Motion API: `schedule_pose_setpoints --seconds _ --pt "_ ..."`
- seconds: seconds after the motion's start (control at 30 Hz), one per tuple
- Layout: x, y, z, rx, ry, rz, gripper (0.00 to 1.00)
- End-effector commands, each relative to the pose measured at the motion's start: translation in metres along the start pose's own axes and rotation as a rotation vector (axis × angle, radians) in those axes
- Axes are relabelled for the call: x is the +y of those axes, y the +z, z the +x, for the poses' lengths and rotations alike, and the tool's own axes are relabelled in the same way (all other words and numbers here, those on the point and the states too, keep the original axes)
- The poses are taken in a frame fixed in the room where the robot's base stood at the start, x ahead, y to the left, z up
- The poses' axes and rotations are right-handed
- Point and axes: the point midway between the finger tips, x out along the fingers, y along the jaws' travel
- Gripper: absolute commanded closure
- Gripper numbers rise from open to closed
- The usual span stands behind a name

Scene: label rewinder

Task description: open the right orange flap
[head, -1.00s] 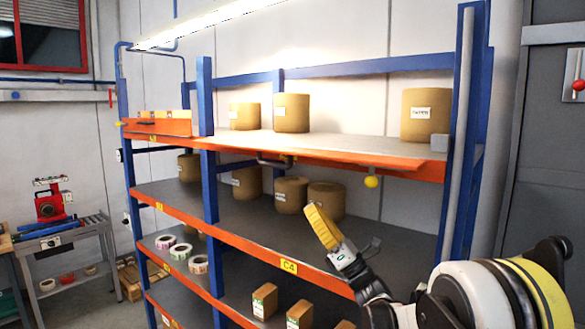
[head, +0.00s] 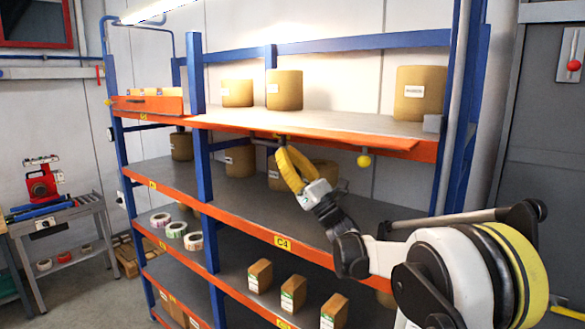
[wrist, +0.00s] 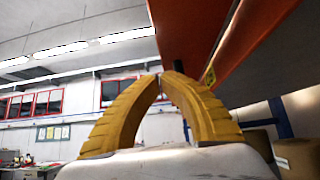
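The right orange flap (head: 345,143) is at the front of the upper shelf's right bay and looks tilted outward, nearly flat. A dark handle-like bracket shows below its left part, partly hidden by my gripper. A yellow ball (head: 364,160) hangs below its right part. My gripper (head: 281,151) has curved yellow fingers, just below the shelf's orange front edge. In the wrist view, the fingertips (wrist: 162,74) meet or nearly meet, with nothing seen between them. An orange panel (wrist: 188,35) rises close behind and right of them; I cannot tell whether they touch.
The left orange flap (head: 150,104) stands upright. Brown rolls (head: 285,90) stand on the upper shelf and behind my gripper on the shelf below. A blue post (head: 458,90) stands at the right. Label rolls (head: 176,230) and boxes (head: 293,292) are lower down.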

Motion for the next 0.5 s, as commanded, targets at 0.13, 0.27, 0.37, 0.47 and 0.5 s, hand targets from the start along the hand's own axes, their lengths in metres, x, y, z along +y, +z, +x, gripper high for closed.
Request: schedule_pose_setpoints --seconds 0.13,0.27,0.37,0.47,0.5 --pt "0.0 0.0109 0.0108 0.0 0.0 0.0 1.0" --pt "0.0002 0.014 0.0137 0.0 0.0 0.001 1.0" --pt "0.0003 0.0143 0.0139 0.0 0.001 0.001 1.0" --pt "0.0002 0.0142 0.0138 0.0 0.001 0.001 1.0" --pt "0.0002 0.0142 0.0138 0.0 0.001 0.001 1.0"
